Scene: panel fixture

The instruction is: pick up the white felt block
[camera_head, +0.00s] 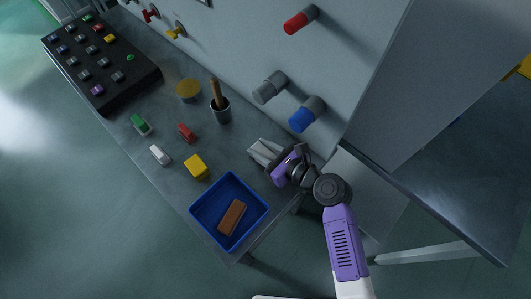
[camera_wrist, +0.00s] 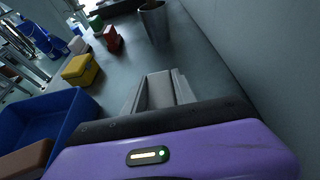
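The white felt block (camera_head: 160,155) is a small pale block lying on the grey bench, left of the yellow block. In the wrist view it shows small at the upper left (camera_wrist: 77,45), behind the yellow block. My gripper (camera_head: 262,150) is at the right part of the bench, well apart from the white block. Its two grey fingers (camera_wrist: 160,90) stand apart. A pale grey patch shows between them; I cannot tell whether it is bench surface or a thing.
A yellow block (camera_head: 196,167), red block (camera_head: 187,132) and green block (camera_head: 141,125) lie near the white one. A blue tray (camera_head: 196,211) holds a brown block (camera_head: 231,217). A cup (camera_head: 221,113) stands near the panel, whose knobs (camera_head: 306,115) stick out above my gripper.

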